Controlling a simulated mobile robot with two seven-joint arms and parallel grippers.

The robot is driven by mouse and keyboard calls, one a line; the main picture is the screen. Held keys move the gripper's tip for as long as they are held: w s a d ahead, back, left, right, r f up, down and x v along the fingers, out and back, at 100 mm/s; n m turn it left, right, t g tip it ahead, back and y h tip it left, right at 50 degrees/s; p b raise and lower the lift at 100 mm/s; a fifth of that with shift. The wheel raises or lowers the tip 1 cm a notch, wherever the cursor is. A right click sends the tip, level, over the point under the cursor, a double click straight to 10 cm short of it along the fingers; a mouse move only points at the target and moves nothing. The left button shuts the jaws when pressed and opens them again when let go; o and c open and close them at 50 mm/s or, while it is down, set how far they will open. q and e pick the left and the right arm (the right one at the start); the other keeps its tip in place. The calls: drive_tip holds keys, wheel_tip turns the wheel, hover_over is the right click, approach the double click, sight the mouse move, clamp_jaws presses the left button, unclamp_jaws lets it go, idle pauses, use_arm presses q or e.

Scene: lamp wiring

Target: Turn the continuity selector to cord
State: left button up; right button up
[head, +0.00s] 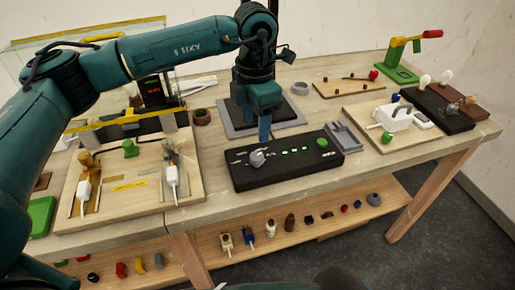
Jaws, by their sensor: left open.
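The continuity box (290,172) is a long black unit on the bench, lying at a slant. Its selector, a grey knob (257,158), sits towards the left end of the top face, beside small white markings too small to read. A row of lit green lamps runs along the middle, and a round green button (322,143) is at the right. My left gripper (265,137) points down just behind the box's back edge, above and behind the knob, apart from it. Its blue fingers look nearly in line from here; it is open and empty. My right gripper is out of view.
A grey-rimmed black mat (225,126) lies behind the box. A wooden fixture board (130,205) with clamped white plugs is at left. A small grey tray (345,137) stands close to the box's right end, with a board (365,130) of white parts beyond.

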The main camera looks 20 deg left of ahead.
sight(256, 156)
use_arm(q)
wheel_tip(256, 156, down, 9)
drive_tip(key=shift+f+p, duration=0.15)
drive_tip(key=shift+p, duration=0.5)
drive_tip(key=shift+c, duration=0.3)
drive_tip(key=c, duration=0.9)
